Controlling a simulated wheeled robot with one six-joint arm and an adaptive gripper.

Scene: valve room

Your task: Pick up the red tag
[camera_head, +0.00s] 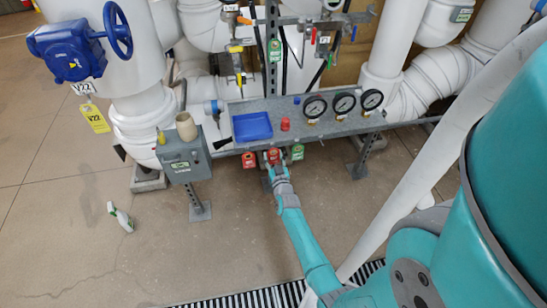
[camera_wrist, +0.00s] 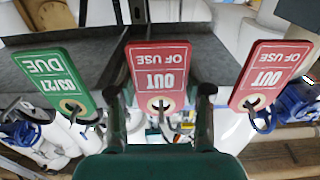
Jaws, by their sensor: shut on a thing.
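Three tags hang in a row along the front edge of the grey shelf (camera_head: 215,148). The middle red tag (camera_head: 273,156) reads "OUT OF USE", upside down in the wrist view (camera_wrist: 160,72). My gripper (camera_head: 277,171) is at this middle tag, with one finger on each side, shut on it. A dark hook still shows at the tag's hole. A second red tag (camera_head: 249,160) hangs to its left in the head view; it is on the right in the wrist view (camera_wrist: 268,75). A green tag (camera_head: 297,152) is on the other side, reading "DUE" in the wrist view (camera_wrist: 55,75).
On the shelf are a blue tray (camera_head: 252,127), a small red object (camera_head: 285,124) and three gauges (camera_head: 343,103). A grey box (camera_head: 184,157) stands at the shelf's left end. White pipes surround the shelf.

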